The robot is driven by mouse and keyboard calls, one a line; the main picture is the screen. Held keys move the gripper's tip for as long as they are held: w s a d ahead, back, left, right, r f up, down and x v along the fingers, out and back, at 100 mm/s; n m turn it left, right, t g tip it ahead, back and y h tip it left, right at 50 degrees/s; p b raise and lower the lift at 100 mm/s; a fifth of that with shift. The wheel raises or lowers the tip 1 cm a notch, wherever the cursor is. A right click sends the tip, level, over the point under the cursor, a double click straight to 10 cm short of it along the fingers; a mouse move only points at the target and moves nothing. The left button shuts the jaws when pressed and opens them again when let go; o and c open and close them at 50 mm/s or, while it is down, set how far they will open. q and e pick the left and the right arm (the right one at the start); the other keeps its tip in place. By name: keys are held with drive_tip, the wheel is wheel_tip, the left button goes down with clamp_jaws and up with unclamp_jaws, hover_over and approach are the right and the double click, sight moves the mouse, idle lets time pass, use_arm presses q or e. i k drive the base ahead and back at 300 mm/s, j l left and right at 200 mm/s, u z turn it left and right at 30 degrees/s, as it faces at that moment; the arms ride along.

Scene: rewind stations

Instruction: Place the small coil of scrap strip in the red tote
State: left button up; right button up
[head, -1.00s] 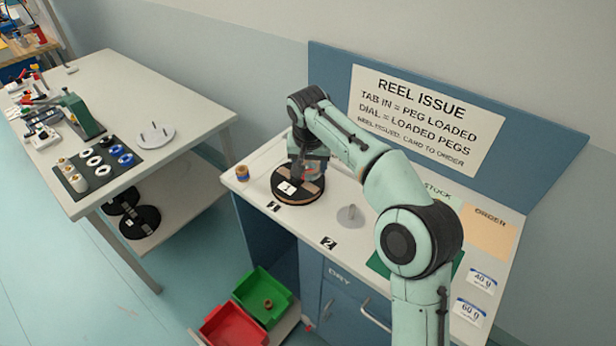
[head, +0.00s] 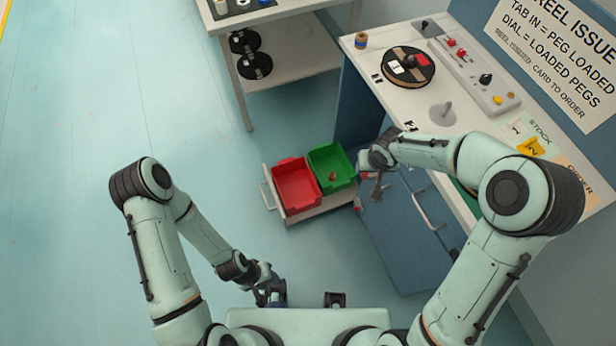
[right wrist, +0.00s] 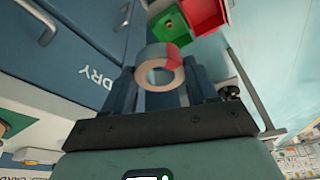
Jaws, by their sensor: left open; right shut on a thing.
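My right gripper (head: 374,172) is shut on a small pale ring-shaped coil (right wrist: 151,80) with a reddish patch, held between the two fingers in the right wrist view. In the head view the gripper hangs in the air beside the cabinet front, just right of the green tote, and the coil is mostly hidden. The red tote (head: 296,188) stands low on a cart, left of the green tote, and looks empty; it also shows at the top of the right wrist view (right wrist: 207,14). My left gripper (head: 272,292) is open and low, near my base.
The green tote (head: 326,153) adjoins the red one and holds a small brown spool (head: 333,177). A bench with black reels is beyond. Floor left of the cart is clear.

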sight(295, 203)
drive_tip(key=j, duration=0.75)
drive_tip(key=i+j+u, duration=0.1)
drive_tip(key=i+j, duration=0.15)
drive_tip(key=j, duration=0.2)
drive_tip(key=i+j, duration=0.25)
drive_tip(key=j, duration=0.15)
drive_tip(key=i+u, duration=0.1)
drive_tip(key=i, duration=0.3)
